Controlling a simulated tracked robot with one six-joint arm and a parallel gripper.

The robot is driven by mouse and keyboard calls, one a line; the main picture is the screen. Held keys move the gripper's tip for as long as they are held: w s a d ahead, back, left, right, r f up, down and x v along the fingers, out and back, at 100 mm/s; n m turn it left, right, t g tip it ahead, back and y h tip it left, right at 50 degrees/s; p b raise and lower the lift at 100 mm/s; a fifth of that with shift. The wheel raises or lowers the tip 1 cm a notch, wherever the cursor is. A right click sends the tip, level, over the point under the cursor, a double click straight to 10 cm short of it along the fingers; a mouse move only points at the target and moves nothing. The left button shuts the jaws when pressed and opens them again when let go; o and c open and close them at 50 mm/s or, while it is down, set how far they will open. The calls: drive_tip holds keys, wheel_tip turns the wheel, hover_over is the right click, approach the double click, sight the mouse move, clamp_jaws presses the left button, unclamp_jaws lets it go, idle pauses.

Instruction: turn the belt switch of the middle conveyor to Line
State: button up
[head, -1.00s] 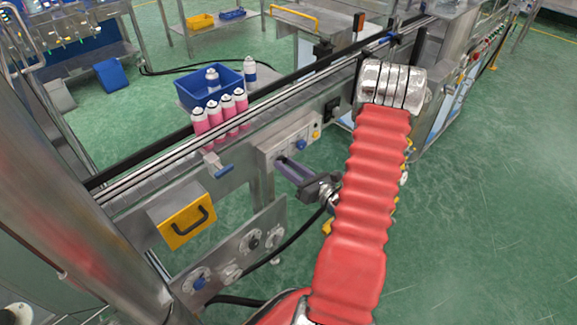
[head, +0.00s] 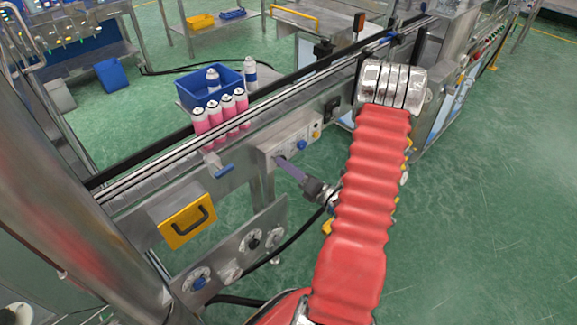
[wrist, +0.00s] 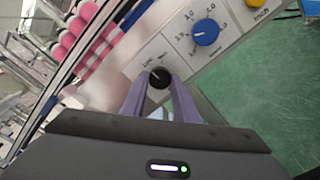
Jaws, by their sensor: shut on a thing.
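The belt switch (wrist: 158,77) is a small round black knob with a pale mark, on a light grey panel in the wrist view. Two short printed labels stand just above it; one seems to read Line. The mark appears to point up and slightly left, towards that label, but it is small. My gripper (wrist: 157,84) is shut on the knob, with one purple finger on each side. In the head view my gripper (head: 281,160) reaches the control panel (head: 292,137) on the conveyor's front; the knob itself is hidden there by the fingers.
A blue dial (wrist: 205,32) with a number scale sits beside the switch, and a yellow part lies beyond it. Pink cans (head: 221,116) stand on the conveyor (head: 160,167), with a blue crate (head: 203,88) behind.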

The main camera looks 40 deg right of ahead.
drive_tip(key=shift+d, duration=0.15)
drive_tip(key=o, duration=1.1)
drive_tip(key=shift+c, duration=0.2)
drive_tip(key=shift+s, duration=0.1)
drive_tip(key=s, duration=1.3)
drive_tip(key=shift+s, duration=0.35)
drive_tip(key=shift+d+f, duration=0.1)
